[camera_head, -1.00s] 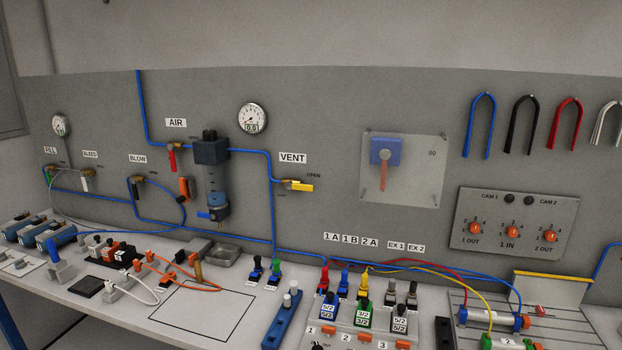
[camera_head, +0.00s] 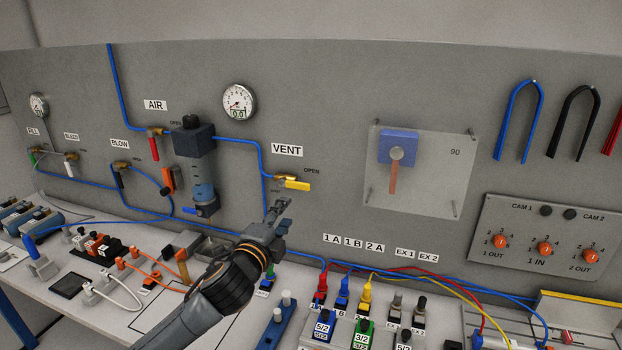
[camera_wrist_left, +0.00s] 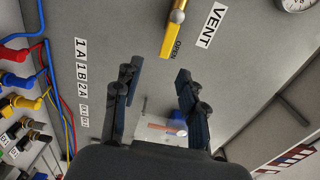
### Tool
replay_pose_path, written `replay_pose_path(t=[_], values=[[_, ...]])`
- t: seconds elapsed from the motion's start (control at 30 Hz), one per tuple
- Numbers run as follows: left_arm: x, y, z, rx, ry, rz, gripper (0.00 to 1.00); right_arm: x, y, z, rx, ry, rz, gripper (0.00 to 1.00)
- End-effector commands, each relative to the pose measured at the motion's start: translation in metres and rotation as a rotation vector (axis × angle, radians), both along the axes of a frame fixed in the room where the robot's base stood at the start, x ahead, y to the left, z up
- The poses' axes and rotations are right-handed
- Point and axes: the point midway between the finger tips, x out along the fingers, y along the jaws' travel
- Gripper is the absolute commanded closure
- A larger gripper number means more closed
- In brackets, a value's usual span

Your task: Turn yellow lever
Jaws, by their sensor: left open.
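The yellow lever (camera_head: 297,185) sits on a brass valve under the VENT label (camera_head: 287,149) on the grey wall panel. It lies roughly horizontal, pointing right toward the OPEN mark. My left gripper (camera_head: 279,208) is just below the lever, pointing up, with its fingers apart and nothing between them. In the left wrist view the yellow lever (camera_wrist_left: 167,41) shows beyond the open fingertips (camera_wrist_left: 156,72) of my left gripper, apart from them. My right gripper is in neither view.
A blue air tube (camera_head: 263,165) runs by the valve. A filter unit (camera_head: 198,165) is to its left and a clear plate with a blue block (camera_head: 398,147) to its right. Connectors and valve blocks (camera_head: 363,334) crowd the bench below.

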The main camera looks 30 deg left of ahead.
Motion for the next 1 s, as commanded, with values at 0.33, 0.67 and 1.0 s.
replay_pose_path(t=[0.33, 0.67, 1.0], values=[[0.045, 0.012, 0.006, 0.004, -0.005, 0.002, 0.58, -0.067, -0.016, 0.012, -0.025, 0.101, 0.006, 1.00], [0.106, 0.026, 0.003, 0.003, -0.003, 0.001, 0.58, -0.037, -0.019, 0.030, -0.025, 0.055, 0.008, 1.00], [0.133, 0.032, 0.000, 0.005, -0.002, -0.001, 0.58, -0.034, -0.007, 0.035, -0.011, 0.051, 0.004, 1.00]])
